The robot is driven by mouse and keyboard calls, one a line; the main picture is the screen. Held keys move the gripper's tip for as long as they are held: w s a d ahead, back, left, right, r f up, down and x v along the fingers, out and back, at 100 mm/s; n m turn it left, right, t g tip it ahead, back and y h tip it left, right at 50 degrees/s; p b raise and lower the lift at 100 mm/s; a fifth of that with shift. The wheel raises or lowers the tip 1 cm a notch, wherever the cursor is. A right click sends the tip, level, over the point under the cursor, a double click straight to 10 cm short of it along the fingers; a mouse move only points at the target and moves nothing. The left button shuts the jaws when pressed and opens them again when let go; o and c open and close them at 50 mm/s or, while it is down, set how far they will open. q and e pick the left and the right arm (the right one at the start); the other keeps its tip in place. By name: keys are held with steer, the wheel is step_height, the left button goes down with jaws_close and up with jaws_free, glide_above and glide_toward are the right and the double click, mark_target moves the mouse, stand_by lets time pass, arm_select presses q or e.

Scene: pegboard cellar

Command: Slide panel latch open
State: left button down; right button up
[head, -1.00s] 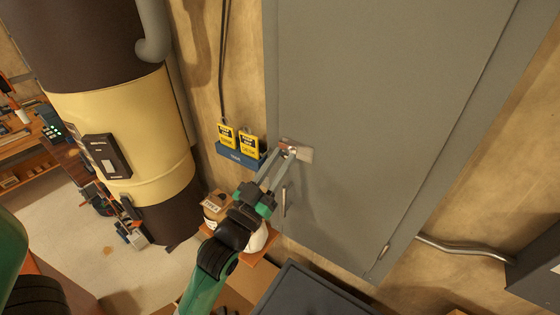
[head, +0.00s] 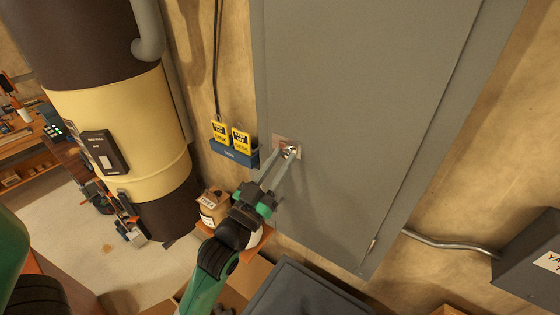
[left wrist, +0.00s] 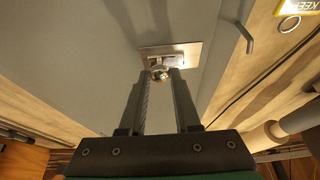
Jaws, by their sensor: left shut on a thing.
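The grey panel (head: 350,110) is a tall flat door on the plywood wall. Its latch is a small metal plate (head: 279,141) near the left edge, with a shiny knob (head: 290,152) at the plate's right part. In the left wrist view, the latch plate (left wrist: 190,50) shows a slot, with the knob (left wrist: 158,72) at its left part. My left gripper (head: 286,157) is shut on the latch knob, its long fingers reaching up from below; the fingertips also show in the left wrist view (left wrist: 160,77). My right gripper is out of view.
A blue holder (head: 232,153) with yellow tags hangs left of the panel. A cream and brown tank (head: 125,110) stands farther left. A conduit (head: 450,245) leads to a grey box (head: 530,265) at the lower right. A dark box top (head: 310,295) lies below.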

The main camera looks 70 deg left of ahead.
arm_select(q)
steer(key=c, duration=0.6)
jaws_free()
steer(key=shift+w+d, duration=0.15)
steer(key=shift+d, duration=0.05)
steer(key=shift+v, duration=5.8)
